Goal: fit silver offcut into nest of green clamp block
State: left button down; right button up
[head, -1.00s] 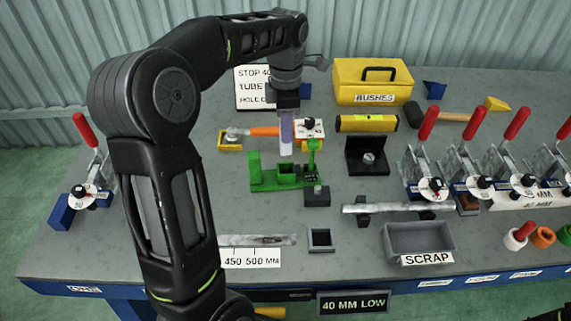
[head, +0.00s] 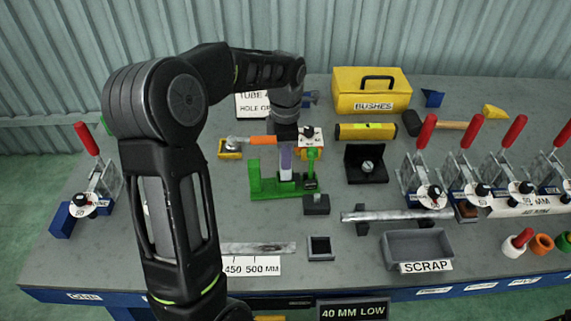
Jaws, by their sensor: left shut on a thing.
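The silver offcut (head: 286,165) is a short upright bar with a slightly purple sheen. My left gripper (head: 287,143) is shut on its upper end and points straight down. The green clamp block (head: 255,181) lies on the bench below, with a tall post at its left and a green clamp at its right. The offcut's lower end is at the block's nest and appears to be inside it. The block's wall hides the tip, so I cannot tell how deep it sits. My right gripper is not in view.
A toggle clamp with an orange handle (head: 262,140) lies just behind the block. A small dark block (head: 316,204) stands in front. A black angle bracket (head: 366,165), a silver tube (head: 398,215) and the grey scrap bin (head: 417,244) are to the right.

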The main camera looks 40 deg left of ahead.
pick_arm(q)
jog(key=shift+f+p, duration=0.3)
jog(key=shift+f, duration=1.55)
jog(key=shift+f, duration=0.25)
jog(key=c, duration=1.1)
grip_release()
jog(key=shift+r, duration=0.1)
notch_tip(320, 180, up, 12)
jog(key=shift+r+b, duration=0.15)
jog(key=shift+b, duration=0.3)
